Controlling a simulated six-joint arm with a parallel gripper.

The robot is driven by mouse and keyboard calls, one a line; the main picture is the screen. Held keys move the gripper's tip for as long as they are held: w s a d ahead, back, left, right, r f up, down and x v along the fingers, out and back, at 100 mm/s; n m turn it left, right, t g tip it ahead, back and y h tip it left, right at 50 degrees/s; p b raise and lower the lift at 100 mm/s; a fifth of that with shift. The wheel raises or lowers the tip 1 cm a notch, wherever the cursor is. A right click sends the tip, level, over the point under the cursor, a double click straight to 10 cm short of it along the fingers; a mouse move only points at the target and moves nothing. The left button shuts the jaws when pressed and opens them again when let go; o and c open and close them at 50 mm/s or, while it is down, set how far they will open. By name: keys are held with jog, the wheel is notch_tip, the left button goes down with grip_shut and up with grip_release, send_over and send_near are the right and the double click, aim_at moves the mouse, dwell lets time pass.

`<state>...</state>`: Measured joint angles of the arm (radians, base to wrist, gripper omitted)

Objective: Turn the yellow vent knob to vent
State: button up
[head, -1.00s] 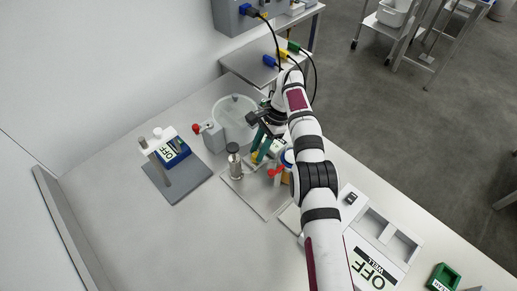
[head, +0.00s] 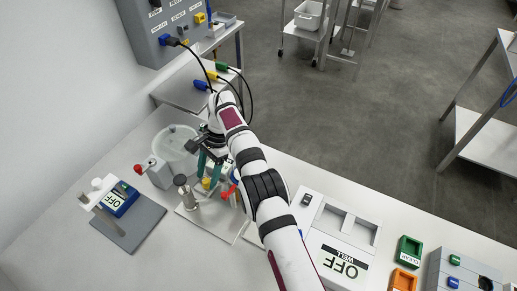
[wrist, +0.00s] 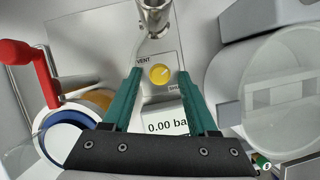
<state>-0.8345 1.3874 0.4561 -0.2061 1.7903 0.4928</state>
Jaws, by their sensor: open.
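The yellow vent knob (wrist: 159,73) is a small round knob on a pale panel in the wrist view. The word VENT stands at its upper left, and a second label at its lower right is partly hidden by a finger. A display below the knob (wrist: 167,122) reads 0.00, with its unit cut off. My gripper (wrist: 159,78) is open, its green fingers on either side of the knob with gaps showing; I cannot tell the height above it. In the head view the knob (head: 206,183) shows small beside my gripper (head: 209,163).
A metal post (wrist: 154,15) stands just above the knob in the wrist view. A red-handled part (wrist: 30,62) is at left, and a clear round vessel (wrist: 285,95) at right.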

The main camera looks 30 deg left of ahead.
jog(key=m, duration=0.2)
jog(key=m+y, duration=0.2)
jog(key=m, duration=0.1)
jog(key=shift+s+d+r+m+t, duration=0.1)
jog(key=shift+s+d+m+t, duration=0.05)
jog(key=shift+d+m+t, duration=0.2)
jog(key=v, duration=1.6)
jog(key=d+r+t, duration=0.1)
jog(key=d+r, duration=0.2)
jog(key=d, duration=0.5)
jog(key=s+d+r+n, duration=0.1)
jog(key=d+r, duration=0.3)
jog(key=d, duration=0.4)
jog(key=shift+r+t, duration=0.35)
jog(key=shift+d, duration=0.1)
